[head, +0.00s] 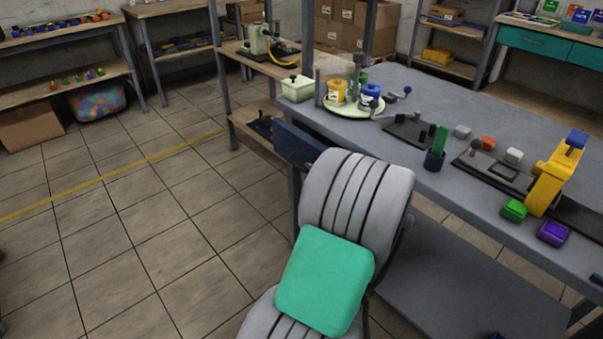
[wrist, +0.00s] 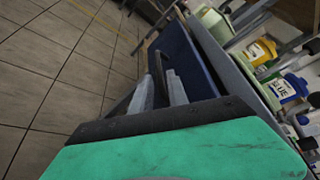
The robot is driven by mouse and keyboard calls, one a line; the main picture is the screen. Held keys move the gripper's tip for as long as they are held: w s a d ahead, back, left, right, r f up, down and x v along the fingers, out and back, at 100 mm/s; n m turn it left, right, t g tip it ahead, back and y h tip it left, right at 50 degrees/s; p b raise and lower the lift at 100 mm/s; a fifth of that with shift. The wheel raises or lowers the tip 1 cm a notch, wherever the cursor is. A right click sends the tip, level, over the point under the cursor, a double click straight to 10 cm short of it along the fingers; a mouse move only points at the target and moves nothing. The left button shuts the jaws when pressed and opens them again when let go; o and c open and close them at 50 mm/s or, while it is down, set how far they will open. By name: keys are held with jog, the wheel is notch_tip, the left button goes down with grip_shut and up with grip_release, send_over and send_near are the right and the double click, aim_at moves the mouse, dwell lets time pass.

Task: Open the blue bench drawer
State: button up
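The blue drawer (head: 300,145) is at the left end of the grey workbench (head: 440,95), with its front facing the open floor. In the wrist view its dark blue front (wrist: 190,62) lies just ahead of my gripper. A slim black handle (wrist: 158,72) stands out from it. My gripper's (wrist: 162,88) two grey fingers are close together, one on each side of the handle, and appear shut on it. In the head view my grey and green arm hides the gripper and part of the drawer. I cannot tell how far out the drawer is.
A yellow press (head: 556,175) stands further right. The tiled floor (head: 130,190) at left is clear.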

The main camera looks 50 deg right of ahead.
aim_at(304, 167)
jog(key=b+x, duration=0.1)
jog(key=x, duration=0.5)
jog(key=shift+c, duration=0.6)
grip_shut()
dwell(0.6)
